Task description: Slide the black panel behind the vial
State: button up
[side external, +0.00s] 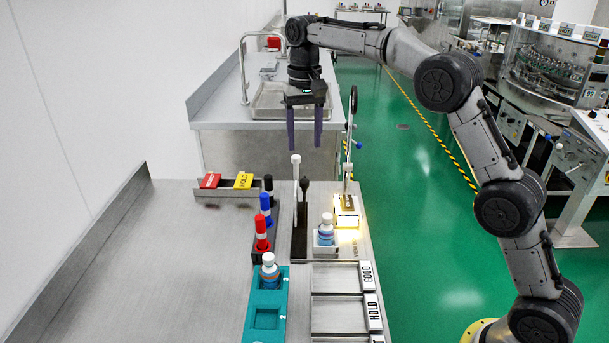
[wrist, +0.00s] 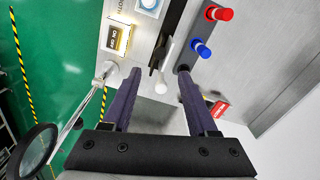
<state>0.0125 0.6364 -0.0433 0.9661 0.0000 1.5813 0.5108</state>
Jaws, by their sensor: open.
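A white-capped vial (side external: 326,232) with a blue label stands in a small white holder; its top shows at the upper edge of the wrist view (wrist: 149,5). Just left of it is a black stand (side external: 300,236) carrying two slim uprights. One is a white piece with a white knob (side external: 296,160); the other is a dark piece with a dark knob (side external: 305,187), which I take as the black panel's handle, seen nearly edge-on. My gripper (side external: 304,147) is open and empty, fingers down, above and beyond the uprights. In the wrist view, the white knob (wrist: 161,88) appears between my fingers (wrist: 157,80).
A magnifier (side external: 353,105) on a post and a lit pad (side external: 347,205) stand right of the uprights. Red, blue and black markers (side external: 264,222) stand to the left. A teal rack (side external: 262,318) holds another vial (side external: 269,272). Labelled trays (side external: 338,313) lie in front.

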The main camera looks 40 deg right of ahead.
aim_at(304, 180)
notch_tip(304, 180, down, 10)
dwell(0.4)
grip_shut()
dwell(1.3)
